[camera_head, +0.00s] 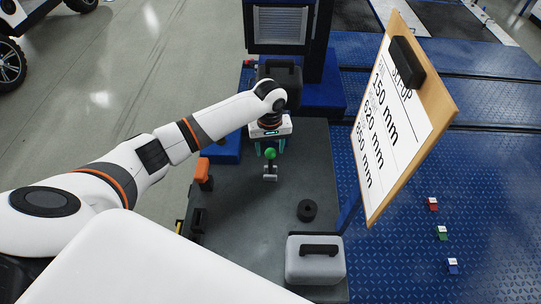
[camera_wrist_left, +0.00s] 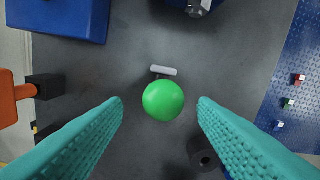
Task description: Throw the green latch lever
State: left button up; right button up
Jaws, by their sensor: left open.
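The green latch lever is topped by a round green knob (camera_head: 270,153) on a short grey stem above a dark grey tabletop (camera_head: 235,215). My left gripper (camera_head: 269,147) is at the lever, its teal fingers open and pointing down. In the left wrist view the green knob (camera_wrist_left: 163,100) lies between the two fingertips, with a visible gap on each side. Whether the knob is level with the fingertips or below them I cannot tell. A light grey bar (camera_wrist_left: 163,71) shows just behind the knob. My right gripper is not in view.
A black ring (camera_head: 307,210) and a grey case (camera_head: 315,260) with a black handle stand nearer on the tabletop. An orange-handled part (camera_head: 204,172) stands at the left. A clipboard sign (camera_head: 400,125) rises at the right. Small coloured blocks (camera_head: 441,233) lie on the blue floor plate.

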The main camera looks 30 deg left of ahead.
aim_at(271, 158)
pick_arm(q)
jog(key=f, duration=0.5)
jog(key=shift+w+f+p, duration=0.3)
jog(key=shift+f, duration=0.35)
jog(key=shift+s, duration=0.1)
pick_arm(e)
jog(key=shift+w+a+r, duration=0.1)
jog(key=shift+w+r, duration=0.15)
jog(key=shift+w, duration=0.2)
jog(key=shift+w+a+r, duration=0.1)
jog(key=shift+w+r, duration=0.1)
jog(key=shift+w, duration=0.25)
pick_arm(q)
jog(key=shift+c, duration=0.3)
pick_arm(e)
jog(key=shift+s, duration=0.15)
pick_arm(q)
grip_shut()
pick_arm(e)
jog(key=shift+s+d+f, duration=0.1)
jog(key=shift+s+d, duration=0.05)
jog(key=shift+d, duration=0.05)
